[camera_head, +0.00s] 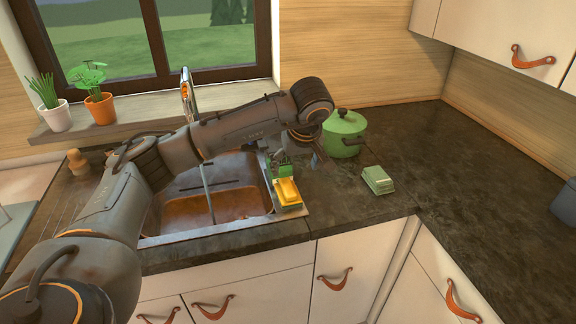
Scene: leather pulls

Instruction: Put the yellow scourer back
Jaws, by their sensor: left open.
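The yellow scourer (288,190) sits at the right edge of the sink, on or against a small green and yellow holder (281,170); I cannot tell whether it lies in it or in front of it. My left arm reaches across the sink from the left. My left gripper (296,155) is open and points down, just above and behind the scourer, apart from it as far as I can see. The arm's end hides part of the area behind the holder. My right gripper does not show.
The sink (182,212) lies beneath my left arm, with a tap (188,92) behind. A green lidded pot (343,135) stands right of my gripper. A green butter-dish-like box (378,180) sits further right. The dark counter (440,150) is clear beyond it.

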